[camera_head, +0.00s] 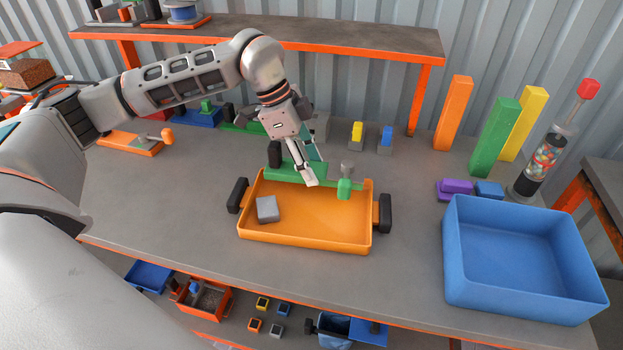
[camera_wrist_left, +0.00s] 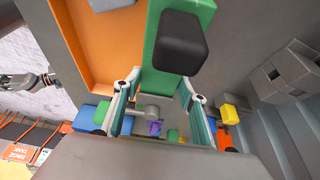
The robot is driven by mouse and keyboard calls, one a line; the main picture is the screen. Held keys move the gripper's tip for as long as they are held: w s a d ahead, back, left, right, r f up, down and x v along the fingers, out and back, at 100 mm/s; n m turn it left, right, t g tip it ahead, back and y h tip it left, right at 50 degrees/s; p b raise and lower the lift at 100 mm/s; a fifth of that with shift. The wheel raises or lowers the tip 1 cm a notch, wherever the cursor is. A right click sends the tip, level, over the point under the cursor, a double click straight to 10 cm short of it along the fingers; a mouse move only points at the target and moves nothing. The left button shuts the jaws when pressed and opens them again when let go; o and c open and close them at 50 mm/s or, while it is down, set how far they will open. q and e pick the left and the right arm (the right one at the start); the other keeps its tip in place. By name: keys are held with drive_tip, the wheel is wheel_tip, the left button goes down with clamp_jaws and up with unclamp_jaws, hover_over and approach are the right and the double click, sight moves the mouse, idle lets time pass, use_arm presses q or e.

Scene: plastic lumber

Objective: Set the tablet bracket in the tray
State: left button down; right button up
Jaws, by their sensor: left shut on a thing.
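The tablet bracket (camera_head: 295,172) looks like a green plate with a black block at its left end and a grey cylinder with a green knob at its right end. My left gripper (camera_head: 308,178) is shut on it and holds it over the far rim of the orange tray (camera_head: 320,240). I cannot tell whether they touch. In the left wrist view the bracket (camera_wrist_left: 155,75) lies between the fingers (camera_wrist_left: 160,95), its black block towards the top, beside the tray (camera_wrist_left: 90,45). The tray has black handles and a grey block (camera_head: 267,209) inside.
A blue bin (camera_head: 520,250) stands right of the tray. Orange, green and yellow posts (camera_head: 495,138) and a candy-filled tube (camera_head: 545,160) stand at the back right. An orange-based bracket (camera_head: 130,143) lies at the left. The table left of the tray is clear.

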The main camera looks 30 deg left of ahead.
sight(311, 191)
use_arm(q)
drive_tip(key=f, duration=0.4)
drive_tip(key=shift+s, duration=0.25)
drive_tip(key=shift+w+f, duration=0.1)
drive_tip(key=shift+f, duration=0.35)
drive_tip(key=c, duration=1.2)
unclamp_jaws()
drive_tip(key=shift+w, duration=0.1)
drive_tip(key=shift+r, duration=0.15)
drive_tip(key=shift+a+r, duration=0.15)
drive_tip(key=shift+r, duration=0.25)
drive_tip(key=v, duration=1)
drive_tip(key=shift+r, duration=0.15)
drive_tip(key=shift+a+r, duration=0.2)
drive_tip(key=shift+r, duration=0.25)
